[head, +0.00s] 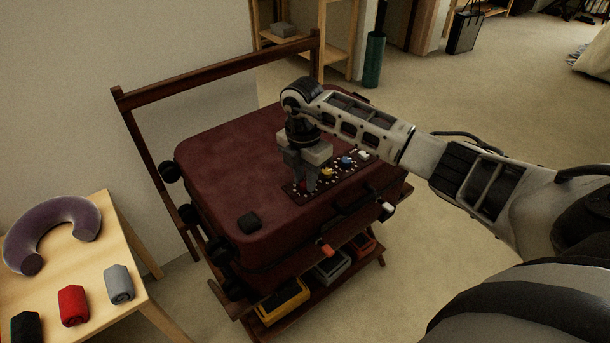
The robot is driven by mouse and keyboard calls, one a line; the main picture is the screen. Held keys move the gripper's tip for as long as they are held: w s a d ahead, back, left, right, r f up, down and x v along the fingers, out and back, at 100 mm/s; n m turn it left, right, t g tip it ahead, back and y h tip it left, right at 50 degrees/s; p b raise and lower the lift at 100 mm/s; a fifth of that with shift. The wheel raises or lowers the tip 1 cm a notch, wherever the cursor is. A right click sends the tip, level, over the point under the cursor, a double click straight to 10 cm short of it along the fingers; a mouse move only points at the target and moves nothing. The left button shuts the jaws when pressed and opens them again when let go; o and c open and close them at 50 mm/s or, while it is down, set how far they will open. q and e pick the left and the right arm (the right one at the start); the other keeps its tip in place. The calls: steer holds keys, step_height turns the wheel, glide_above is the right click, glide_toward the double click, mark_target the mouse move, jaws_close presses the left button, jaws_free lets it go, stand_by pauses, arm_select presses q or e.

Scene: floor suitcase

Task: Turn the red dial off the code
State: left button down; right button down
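The dark red suitcase (225,165) lies flat on a wooden rack. A dark panel strip (338,183) with white marks runs along its right side. It carries a red dial (303,185), a yellow dial (327,174), a blue dial (347,161) and a white dial (364,155). My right gripper (304,179) points down at the red dial, at the strip's near left end. Its fingers hide most of the dial; I cannot tell whether they touch it. My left gripper is out of view.
The rack's wooden rail (215,73) rises behind the suitcase. Trays, one yellow (283,301), sit on the lower shelf. A side table (85,258) at the left holds a neck pillow (55,228) and rolled cloths. Carpet to the right is open.

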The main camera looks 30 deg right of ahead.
steer(key=shift+n, duration=1.4)
steer(key=n, duration=0.4)
steer(key=shift+n+b, duration=0.3)
steer(key=shift+b, duration=0.1)
steer(key=n, duration=0.3)
steer(key=shift+b, duration=0.35)
steer(key=shift+n+b, duration=0.4)
steer(key=shift+n, duration=1.5)
steer(key=c, duration=1.2)
jaws_free()
steer(key=shift+c, duration=0.2)
steer(key=shift+r, duration=0.1)
